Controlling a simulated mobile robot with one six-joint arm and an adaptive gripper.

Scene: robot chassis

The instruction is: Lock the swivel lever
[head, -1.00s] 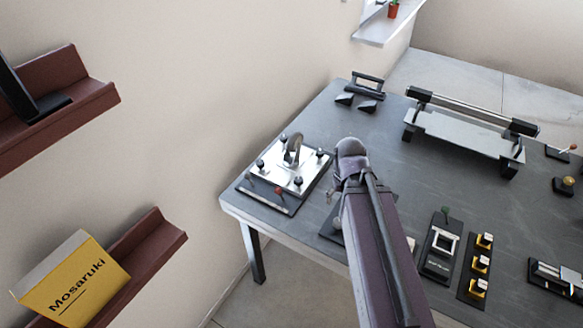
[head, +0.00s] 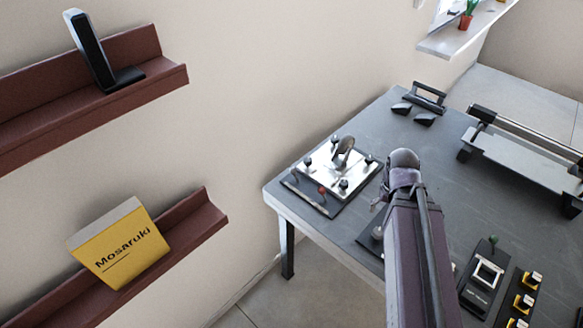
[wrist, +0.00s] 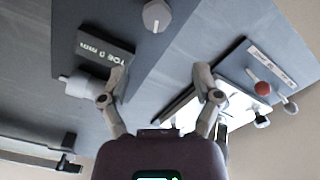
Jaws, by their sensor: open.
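A bright metal plate unit with a grey ring-like handle and several black knobs (head: 336,172) sits at the near left table corner. A small lever with a red ball (head: 322,190) stands at its front edge. In the wrist view, the red ball (wrist: 262,88) is at the right, beside a white label strip and pale knobs. I cannot tell for certain which part is the swivel lever. My gripper (wrist: 160,82) is open and empty, its two fingers spread above the table. In the head view my arm hides most of the gripper, right of the plate unit.
A dark block with white lettering (wrist: 102,52) and a pale hexagonal knob (wrist: 156,15) are at the left in the wrist view. A long bar fixture (head: 525,150) stands at the back right. Wall shelves hold a yellow box (head: 118,243) and a black object (head: 90,48).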

